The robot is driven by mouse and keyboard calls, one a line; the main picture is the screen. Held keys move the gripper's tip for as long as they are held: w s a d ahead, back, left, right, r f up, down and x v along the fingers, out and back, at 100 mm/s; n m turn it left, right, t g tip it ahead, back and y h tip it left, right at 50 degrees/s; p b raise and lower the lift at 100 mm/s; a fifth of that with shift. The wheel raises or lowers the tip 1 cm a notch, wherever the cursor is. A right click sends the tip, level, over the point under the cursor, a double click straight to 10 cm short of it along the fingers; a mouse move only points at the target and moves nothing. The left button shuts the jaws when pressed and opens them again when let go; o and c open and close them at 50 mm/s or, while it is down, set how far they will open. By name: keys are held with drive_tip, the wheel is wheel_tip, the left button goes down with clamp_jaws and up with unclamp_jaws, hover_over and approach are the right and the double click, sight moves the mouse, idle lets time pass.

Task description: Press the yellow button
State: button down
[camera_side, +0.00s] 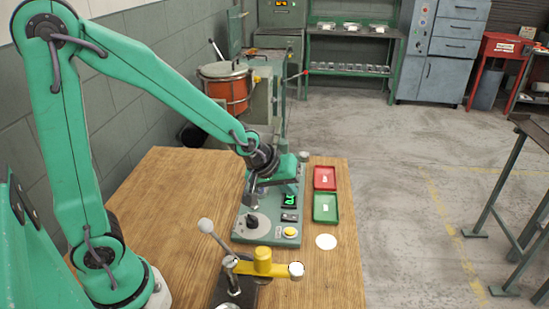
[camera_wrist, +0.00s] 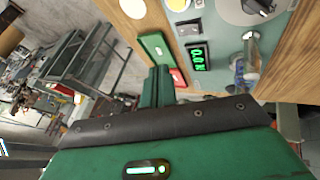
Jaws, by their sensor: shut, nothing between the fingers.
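The yellow button (camera_side: 290,226) is round and sits at the near right corner of the grey-green coiler panel (camera_side: 270,233). In the wrist view the yellow button (camera_wrist: 178,3) is cut off by the top edge. My gripper (camera_wrist: 157,70) shows there as two green fingers held together with nothing between them. The fingers are apart from the button, with the green and red trays behind them. In the side view my gripper is above the far part of the panel, behind the button, and its fingertips are hard to make out.
A lit green display (camera_side: 289,200) and a dial with a black knob (camera_side: 252,222) are on the panel. A red tray (camera_side: 325,171) and a green tray (camera_side: 326,217) lie to its right. A yellow-armed lever fixture (camera_side: 263,262) stands in front. A white disc (camera_side: 326,242) lies on the wooden table.

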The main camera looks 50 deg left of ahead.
sight(288, 232)
drive_tip(key=shift+s+d+n+t, duration=0.3)
drive_tip(key=shift+s+d, duration=0.2)
drive_tip(key=shift+d, duration=0.25)
drive_tip(key=shift+f, duration=4.35)
drive_tip(key=shift+f, duration=0.8)
drive_tip(key=shift+r, duration=0.8)
drive_tip(key=shift+r, duration=0.1)
drive_tip(key=shift+r, duration=2.45)
